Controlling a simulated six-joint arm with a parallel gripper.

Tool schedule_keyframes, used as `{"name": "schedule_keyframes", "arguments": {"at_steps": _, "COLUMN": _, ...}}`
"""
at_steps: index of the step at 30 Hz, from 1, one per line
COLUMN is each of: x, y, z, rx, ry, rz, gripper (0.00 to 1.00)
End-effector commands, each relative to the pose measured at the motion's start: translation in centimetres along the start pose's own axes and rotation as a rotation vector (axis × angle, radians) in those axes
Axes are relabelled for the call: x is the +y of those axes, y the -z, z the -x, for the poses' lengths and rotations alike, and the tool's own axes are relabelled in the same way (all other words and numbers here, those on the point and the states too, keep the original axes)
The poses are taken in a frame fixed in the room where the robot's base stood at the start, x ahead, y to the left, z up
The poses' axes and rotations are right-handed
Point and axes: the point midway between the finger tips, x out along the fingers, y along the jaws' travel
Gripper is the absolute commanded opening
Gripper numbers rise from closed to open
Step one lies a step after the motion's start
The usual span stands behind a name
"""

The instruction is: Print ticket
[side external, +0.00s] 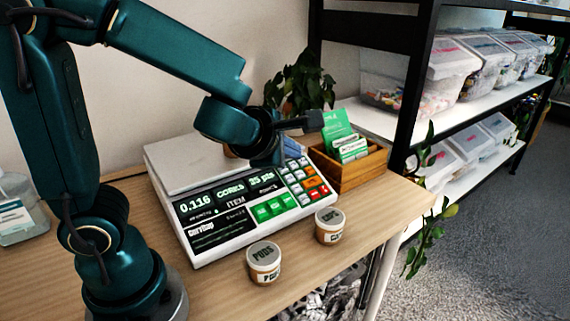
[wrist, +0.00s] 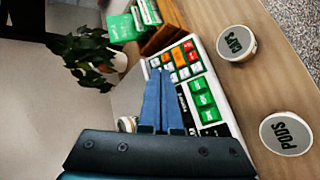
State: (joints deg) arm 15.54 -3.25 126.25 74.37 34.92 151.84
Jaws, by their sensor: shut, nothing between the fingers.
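The white weighing scale (side external: 218,239) stands on the wooden table. Its dark display (side external: 212,200) reads 0.116, CORKS and 25 pts. Its keypad has white, orange and red keys and a group of green keys (side external: 270,208), which also shows in the wrist view (wrist: 204,98). My gripper (wrist: 160,74) is shut and empty, its blue fingers together over the scale near the keypad. In the side view the gripper hides part of the scale behind the keys. I cannot tell whether the fingertips touch it. A small jar (wrist: 127,124) shows partly beside the fingers. No printed ticket is visible.
Jars labelled PODS (side external: 264,262) and CAPS (side external: 330,226) stand in front of the scale. A wooden box (side external: 358,172) with green cards (side external: 338,130) stands at its right, a plant (side external: 302,80) behind. A clear container (side external: 17,210) is at the left. Shelves with bins stand at right.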

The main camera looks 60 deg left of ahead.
Motion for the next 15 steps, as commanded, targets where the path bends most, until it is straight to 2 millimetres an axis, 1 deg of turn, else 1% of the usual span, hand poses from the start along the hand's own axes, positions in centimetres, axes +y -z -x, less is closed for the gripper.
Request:
{"name": "schedule_keyframes", "arguments": {"at_steps": 1, "x": -0.6, "y": -0.4, "z": -0.4, "rx": -0.004, "ry": 0.010, "rz": -0.043, "gripper": 0.00}}
{"name": "schedule_keyframes", "arguments": {"at_steps": 6, "x": -2.1, "y": -0.8, "z": -1.0, "rx": -0.001, "ry": 0.039, "rz": -0.091, "gripper": 0.00}}
{"name": "schedule_keyframes", "arguments": {"at_steps": 15, "x": -2.3, "y": -0.9, "z": -0.9, "rx": -0.003, "ry": 0.043, "rz": -0.094, "gripper": 0.00}}
